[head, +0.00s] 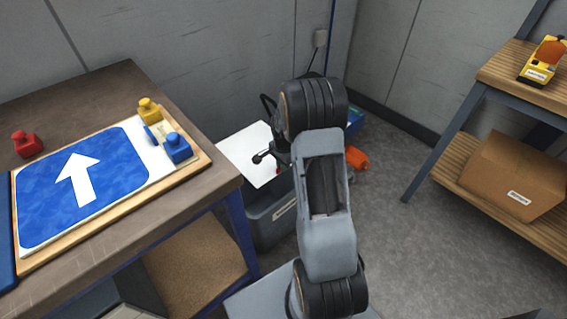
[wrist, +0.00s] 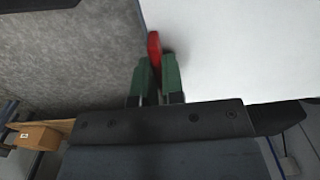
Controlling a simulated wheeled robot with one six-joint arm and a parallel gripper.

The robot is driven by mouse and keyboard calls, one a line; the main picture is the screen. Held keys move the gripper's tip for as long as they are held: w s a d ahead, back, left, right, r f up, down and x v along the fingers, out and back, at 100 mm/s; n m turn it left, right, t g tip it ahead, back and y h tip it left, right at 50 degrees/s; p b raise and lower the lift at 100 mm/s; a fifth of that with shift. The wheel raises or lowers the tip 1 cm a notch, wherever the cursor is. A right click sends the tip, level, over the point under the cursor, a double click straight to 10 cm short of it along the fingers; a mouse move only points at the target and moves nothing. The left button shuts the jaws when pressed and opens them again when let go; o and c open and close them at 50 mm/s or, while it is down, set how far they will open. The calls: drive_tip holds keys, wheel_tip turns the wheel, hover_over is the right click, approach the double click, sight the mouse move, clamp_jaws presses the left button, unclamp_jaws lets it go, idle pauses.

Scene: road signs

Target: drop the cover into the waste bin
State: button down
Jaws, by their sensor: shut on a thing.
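The cover is a white sheet (head: 246,152) with a small red tab, and it is left of my arm in the head view. In the wrist view the white sheet (wrist: 235,50) fills the upper right, with the red tab (wrist: 154,46) at its edge. My gripper (wrist: 157,72) is shut on the red tab with its green fingers. The grey waste bin (head: 268,225) stands on the floor beside the workbench, and the sheet appears above its opening in the head view. My arm hides part of the bin and most of the gripper there.
A shelf at right holds a cardboard box (head: 510,175). An orange object (head: 357,158) lies behind my arm. Floor at right is clear.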

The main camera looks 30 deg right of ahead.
wheel_tip(320, 180, down, 10)
drive_tip(key=b, duration=0.6)
drive_tip(key=shift+r, duration=0.25)
drive_tip(key=c, duration=1.1)
unclamp_jaws()
drive_tip(key=shift+c, duration=0.2)
drive_tip(key=shift+o, duration=0.4)
drive_tip(key=o, duration=0.7)
drive_tip(key=shift+r, duration=0.1)
